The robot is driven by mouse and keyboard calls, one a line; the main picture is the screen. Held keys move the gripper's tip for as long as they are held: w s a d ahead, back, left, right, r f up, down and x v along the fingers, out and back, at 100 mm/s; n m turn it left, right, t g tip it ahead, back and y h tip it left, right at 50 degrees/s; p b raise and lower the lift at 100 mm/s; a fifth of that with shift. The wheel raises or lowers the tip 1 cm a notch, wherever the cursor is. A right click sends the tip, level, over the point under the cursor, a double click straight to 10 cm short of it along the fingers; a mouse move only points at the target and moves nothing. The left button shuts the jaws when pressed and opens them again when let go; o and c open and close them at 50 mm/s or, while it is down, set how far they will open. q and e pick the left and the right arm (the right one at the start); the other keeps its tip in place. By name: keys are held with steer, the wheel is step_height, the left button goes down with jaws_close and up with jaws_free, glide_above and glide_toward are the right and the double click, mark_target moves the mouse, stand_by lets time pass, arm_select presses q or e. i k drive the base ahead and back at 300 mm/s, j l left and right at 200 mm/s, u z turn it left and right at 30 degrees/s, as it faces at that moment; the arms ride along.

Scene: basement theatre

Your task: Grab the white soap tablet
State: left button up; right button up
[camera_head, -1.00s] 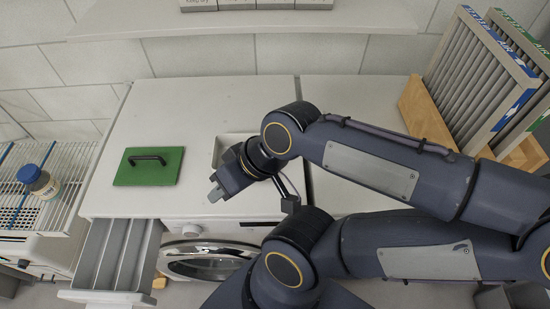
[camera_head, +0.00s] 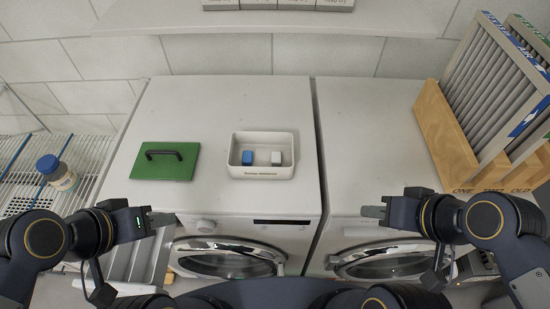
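The white soap tablet (camera_head: 276,158) lies in a white open tray (camera_head: 262,173) on top of the left washing machine. A blue tablet (camera_head: 247,157) lies in the same tray, to its left, with a gap between them. My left gripper (camera_head: 168,219) is near the front edge of the left machine, left of and in front of the tray, touching neither tablet. My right gripper (camera_head: 368,212) is near the front edge of the right machine, well right of the tray. Neither gripper shows a held object. Their finger gaps are too small to read.
A green lid with a black handle (camera_head: 165,161) lies left of the tray. A wooden rack of filters (camera_head: 447,132) stands at the right. A wire shelf with a blue-capped jar (camera_head: 62,177) is at the left. An open drawer (camera_head: 124,262) sticks out under my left gripper.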

mark_target(276, 160)
steer(key=z, duration=0.1)
steer(key=k+u, duration=0.25)
steer(key=k+j+u, duration=0.25)
steer(key=k, duration=0.15)
steer(key=l+u, duration=0.3)
steer(key=u, duration=0.2)
steer(key=l+u, duration=0.25)
steer(key=u, duration=0.2)
steer(key=l+u, duration=0.3)
steer(key=u, duration=0.2)
steer(key=k+l+u, duration=0.15)
steer(key=u, duration=0.35)
steer(key=k+l, duration=0.4)
steer(key=l, duration=0.2)
